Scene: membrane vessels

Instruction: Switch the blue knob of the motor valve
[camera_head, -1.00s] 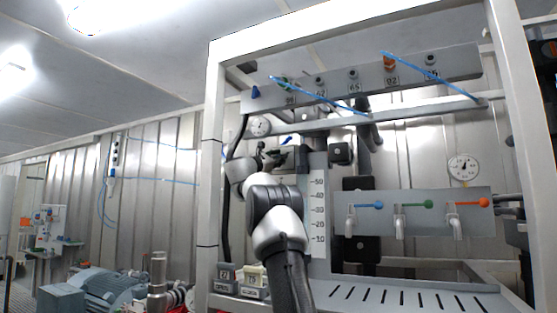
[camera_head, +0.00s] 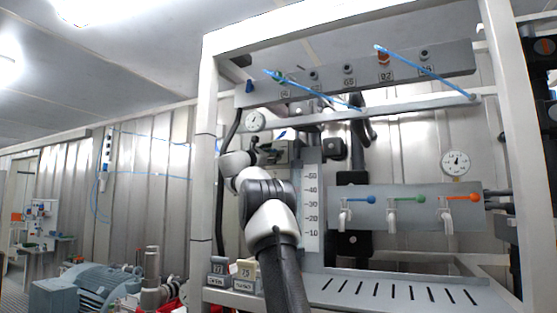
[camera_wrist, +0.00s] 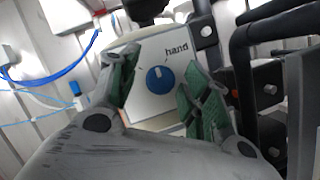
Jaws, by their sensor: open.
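The blue knob (camera_wrist: 160,80) is round with a white pointer mark. It sits on a white panel (camera_wrist: 150,107) marked "hand", in the middle of the wrist view. My gripper (camera_wrist: 157,88) is open, with its green-padded fingers to the left and right of the knob. The knob shows between the fingers, and I cannot tell how far it is in front of them. In the head view my gripper (camera_head: 262,150) is small and dark, near a grey box (camera_head: 284,152) with a blue part on it. The knob's face cannot be made out there.
A white frame (camera_head: 208,130) surrounds the rig. Dark pipes (camera_wrist: 262,40) run close on the right in the wrist view. Blue tubing (camera_wrist: 75,70) is at left.

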